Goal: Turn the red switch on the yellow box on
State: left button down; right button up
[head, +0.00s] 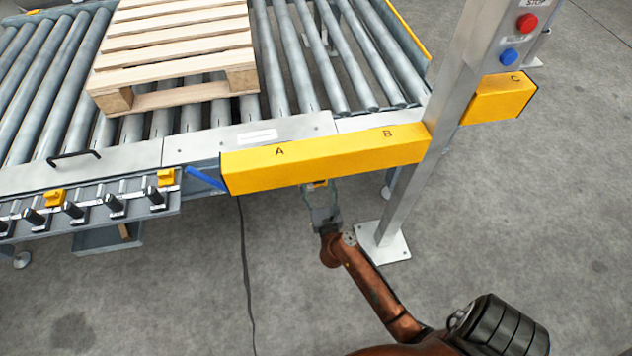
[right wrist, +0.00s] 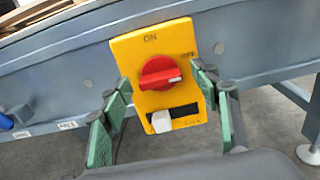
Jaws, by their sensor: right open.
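The yellow box (right wrist: 183,45) is on the side of a blue-grey conveyor beam in the right wrist view. Its red switch (right wrist: 160,73) has a white pointer mark aimed right, by the OFF label; the ON label is above the switch. My right gripper (right wrist: 164,82) is open, its green-padded fingers at the left and right of the box with the switch between them. I cannot tell whether they touch the box. In the head view my right gripper (head: 321,203) is under the long yellow bar, which hides most of the box. My left gripper is not in view.
The long yellow bar (head: 330,158), marked A and B, runs above my right gripper. A grey metal post (head: 412,190) with red and blue buttons stands right of it. A wooden pallet (head: 180,48) lies on the rollers. A dark cable (head: 246,280) runs over the open floor.

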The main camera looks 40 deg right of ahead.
jog(key=shift+c, duration=0.6)
jog(key=c, duration=0.9)
jog(key=shift+d, duration=0.2)
jog(key=shift+c, duration=0.7)
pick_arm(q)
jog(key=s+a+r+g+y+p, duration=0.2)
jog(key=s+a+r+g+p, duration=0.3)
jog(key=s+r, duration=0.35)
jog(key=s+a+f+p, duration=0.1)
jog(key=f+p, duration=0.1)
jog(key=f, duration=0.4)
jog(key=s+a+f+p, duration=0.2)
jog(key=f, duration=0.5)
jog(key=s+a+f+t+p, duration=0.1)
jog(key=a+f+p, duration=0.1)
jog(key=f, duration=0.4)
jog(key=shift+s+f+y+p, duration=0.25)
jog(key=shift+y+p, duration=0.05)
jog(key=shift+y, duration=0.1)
pick_arm(e)
jog(key=shift+a+f+n, duration=0.1)
jog(key=shift+n, duration=2.95)
jog(key=shift+a+f+n, duration=0.1)
jog(key=shift+a+n, duration=0.05)
jog(key=shift+n, duration=2.85)
jog(key=shift+a+f+n, duration=0.1)
jog(key=shift+n, duration=2.95)
